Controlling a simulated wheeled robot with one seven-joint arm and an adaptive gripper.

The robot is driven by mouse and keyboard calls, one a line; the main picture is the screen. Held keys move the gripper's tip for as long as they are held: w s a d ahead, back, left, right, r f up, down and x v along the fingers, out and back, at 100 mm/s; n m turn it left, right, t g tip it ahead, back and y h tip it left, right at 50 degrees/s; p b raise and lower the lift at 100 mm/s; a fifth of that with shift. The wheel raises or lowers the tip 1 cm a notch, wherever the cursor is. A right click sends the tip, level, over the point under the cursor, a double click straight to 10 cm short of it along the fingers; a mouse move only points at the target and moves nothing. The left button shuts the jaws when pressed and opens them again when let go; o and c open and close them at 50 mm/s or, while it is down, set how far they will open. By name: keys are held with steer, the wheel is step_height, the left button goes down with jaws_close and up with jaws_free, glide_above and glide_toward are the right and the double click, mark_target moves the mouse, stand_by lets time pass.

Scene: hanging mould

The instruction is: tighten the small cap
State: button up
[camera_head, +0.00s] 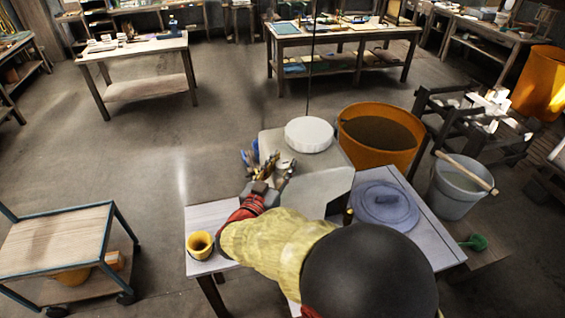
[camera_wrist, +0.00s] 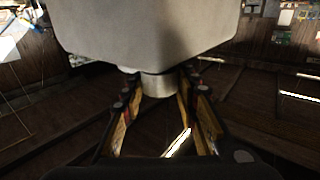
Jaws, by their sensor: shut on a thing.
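The hanging mould is a pale grey block with a round white lid (camera_head: 309,134) on top, below a thin dark line. In the wrist view the mould (camera_wrist: 150,30) fills the upper middle. The small cap (camera_wrist: 158,86) is a short metallic cylinder on the mould's underside. My gripper (camera_wrist: 160,92) has one finger on each side of the cap and is shut on it from below. The cap is hidden in the head view, where only part of my gripper (camera_head: 262,190) shows beside the mould. The cap's thread is not visible.
An orange tub (camera_head: 380,160) and a grey bucket (camera_head: 455,190) stand at the right.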

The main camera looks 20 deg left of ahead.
steer(key=shift+m+h, duration=0.6)
steer(key=shift+h, duration=0.3)
steer(key=shift+r, duration=0.1)
steer(key=o, duration=1.2)
steer(key=shift+c, duration=0.2)
steer(key=v, duration=1.2)
steer(key=shift+a, duration=0.2)
steer(key=shift+w+r, duration=0.1)
